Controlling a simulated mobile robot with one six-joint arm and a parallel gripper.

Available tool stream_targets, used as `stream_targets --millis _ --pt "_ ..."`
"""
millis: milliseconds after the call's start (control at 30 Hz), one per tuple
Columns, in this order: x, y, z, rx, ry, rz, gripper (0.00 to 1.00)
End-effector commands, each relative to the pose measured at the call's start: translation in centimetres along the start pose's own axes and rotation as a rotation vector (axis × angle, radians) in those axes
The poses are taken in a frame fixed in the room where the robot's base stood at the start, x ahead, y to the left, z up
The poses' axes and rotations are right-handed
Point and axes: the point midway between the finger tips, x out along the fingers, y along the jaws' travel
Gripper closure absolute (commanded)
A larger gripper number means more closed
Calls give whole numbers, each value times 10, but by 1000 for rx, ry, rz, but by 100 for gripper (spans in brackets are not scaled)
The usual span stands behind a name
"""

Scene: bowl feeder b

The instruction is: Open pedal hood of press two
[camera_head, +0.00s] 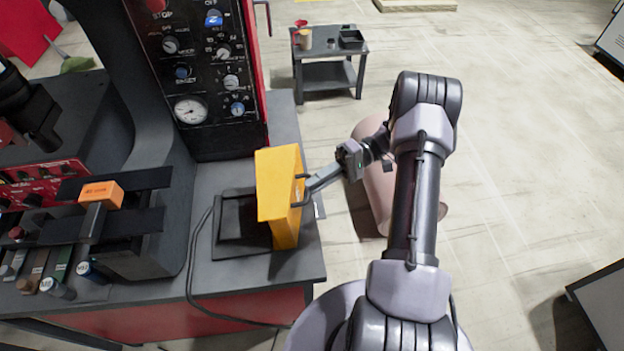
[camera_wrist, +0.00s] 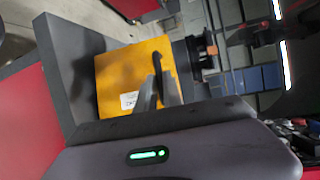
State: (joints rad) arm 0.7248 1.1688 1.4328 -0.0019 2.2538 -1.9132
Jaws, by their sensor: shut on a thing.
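The yellow pedal hood (camera_head: 278,190) stands steeply raised at the right side of the dark pedal base (camera_head: 228,243), on the grey bench top. The base's left part is uncovered. A dark handle (camera_head: 301,187) sticks out of the hood's right side. My gripper (camera_head: 312,186) reaches in from the right and is shut on this handle. In the wrist view the yellow hood (camera_wrist: 128,72) fills the middle, with a small white label. The dark handle (camera_wrist: 184,68) lies at my fingers (camera_wrist: 160,88). The fingers partly hide the hood's lower right part.
A control panel (camera_head: 205,70) with knobs and a gauge rises behind. A black cable (camera_head: 192,265) loops along the bench. An orange block (camera_head: 101,194) sits on a fixture at left. A small grey cart (camera_head: 330,60) stands behind. The floor at right is mostly clear.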

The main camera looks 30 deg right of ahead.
Motion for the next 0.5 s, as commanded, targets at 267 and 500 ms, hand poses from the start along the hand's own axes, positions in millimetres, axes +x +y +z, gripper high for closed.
stream_targets --millis 267,500 --pt "1 5 2 2 -8 2 100" --pt "1 5 2 3 -9 2 87"
